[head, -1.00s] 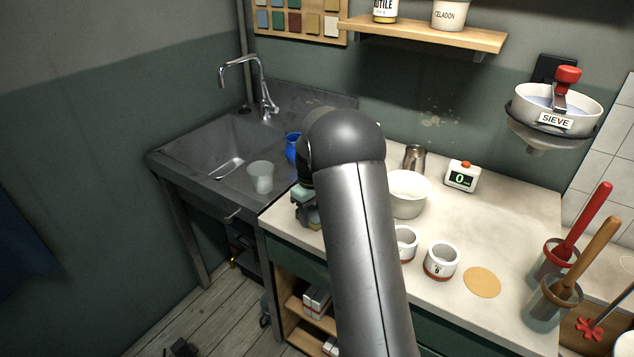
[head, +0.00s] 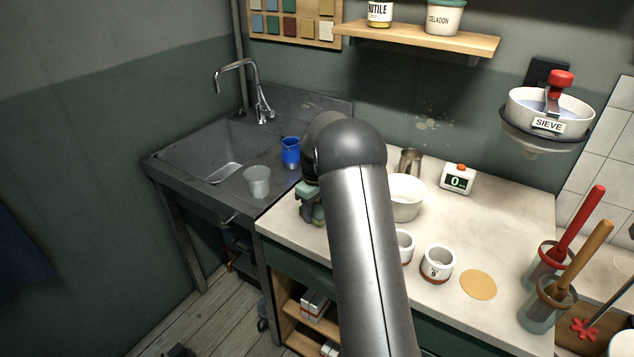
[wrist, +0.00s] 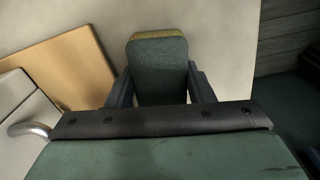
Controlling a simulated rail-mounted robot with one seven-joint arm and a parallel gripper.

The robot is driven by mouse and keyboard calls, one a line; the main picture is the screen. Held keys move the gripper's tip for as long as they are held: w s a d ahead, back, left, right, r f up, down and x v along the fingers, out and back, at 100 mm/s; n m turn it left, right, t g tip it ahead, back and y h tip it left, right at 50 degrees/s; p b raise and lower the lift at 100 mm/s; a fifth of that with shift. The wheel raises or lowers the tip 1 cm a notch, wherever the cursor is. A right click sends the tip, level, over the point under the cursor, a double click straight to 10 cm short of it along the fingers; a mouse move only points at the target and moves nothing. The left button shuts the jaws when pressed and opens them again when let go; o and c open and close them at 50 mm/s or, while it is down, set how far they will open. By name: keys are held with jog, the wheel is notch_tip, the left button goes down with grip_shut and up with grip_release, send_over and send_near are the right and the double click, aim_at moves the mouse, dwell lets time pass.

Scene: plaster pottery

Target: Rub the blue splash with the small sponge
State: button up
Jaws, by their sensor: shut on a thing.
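In the wrist view a small sponge (wrist: 158,75), dark green with a yellowish far edge, sits between the two dark fingers of my gripper (wrist: 158,88). My gripper is shut on it. Behind the sponge is the pale counter surface; whether the sponge touches it I cannot tell. In the head view my gripper's greenish body (head: 310,205) shows at the counter's left end, beside the sink, partly behind my arm. The fingers and the sponge cannot be made out there. I see no blue splash in either view; my arm covers part of the counter.
A blue cup (head: 290,152) and a pale translucent cup (head: 257,181) stand on the sink unit (head: 215,188), left of my gripper. A white bowl (head: 406,199), a metal pitcher (head: 410,162) and a timer (head: 458,180) stand right of my arm. Two small pots are nearer the front.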

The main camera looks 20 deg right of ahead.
jog(key=shift+w+d, duration=0.2)
jog(key=shift+d, duration=0.2)
jog(key=shift+a+r+p, duration=0.1)
jog(key=shift+r+p, duration=2.05)
jog(key=shift+r, duration=1.8)
